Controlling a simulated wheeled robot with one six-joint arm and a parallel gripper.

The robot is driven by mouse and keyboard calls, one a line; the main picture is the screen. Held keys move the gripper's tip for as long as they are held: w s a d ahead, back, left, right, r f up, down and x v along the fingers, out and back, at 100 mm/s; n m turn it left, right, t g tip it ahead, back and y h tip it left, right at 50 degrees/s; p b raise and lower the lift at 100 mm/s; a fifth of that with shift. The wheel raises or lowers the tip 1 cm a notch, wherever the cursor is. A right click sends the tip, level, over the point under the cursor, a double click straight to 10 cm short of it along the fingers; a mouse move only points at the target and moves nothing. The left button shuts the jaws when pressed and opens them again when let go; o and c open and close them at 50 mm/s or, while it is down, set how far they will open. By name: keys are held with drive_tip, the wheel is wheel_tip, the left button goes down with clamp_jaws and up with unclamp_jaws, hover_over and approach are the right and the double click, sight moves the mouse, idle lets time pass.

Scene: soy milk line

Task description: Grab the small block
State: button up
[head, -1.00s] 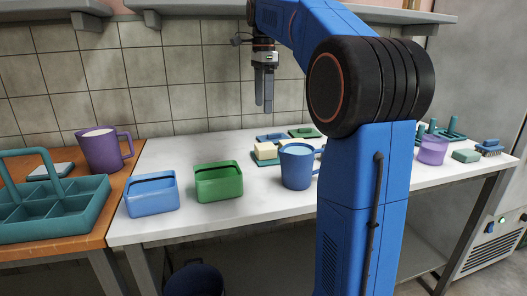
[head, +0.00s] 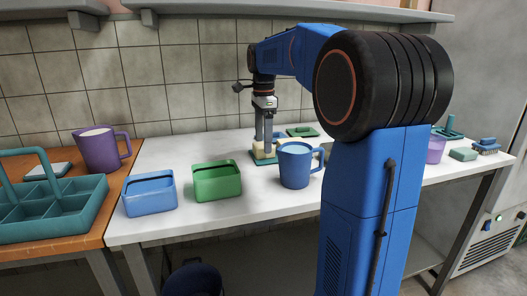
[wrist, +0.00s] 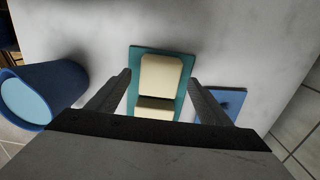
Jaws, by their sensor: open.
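Two cream blocks lie on a teal board (wrist: 136,58) in the wrist view. One cream block (wrist: 161,73) looks larger; the other cream block (wrist: 155,102), nearer my gripper's base, shows as a shorter strip with a dark shaded side. In the head view a cream block (head: 257,155) shows at the fingers, partly hidden; the blue mug blocks part of the board. My gripper (wrist: 160,78) is open, pointing down, with one finger on each side of the blocks in the picture. I cannot tell whether the fingers touch anything. It also shows in the head view (head: 264,149).
A blue mug (head: 294,168) with pale liquid stands close right of the board. A green bin (head: 217,182) and a blue bin (head: 150,195) stand left on the white table. A small blue item (wrist: 221,102) lies beside the board. The back wall is close behind.

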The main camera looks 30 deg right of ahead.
drive_tip(key=shift+f, duration=1.35)
drive_tip(key=shift+c, duration=0.3)
drive_tip(key=c, duration=0.8)
drive_tip(key=shift+r, duration=0.2)
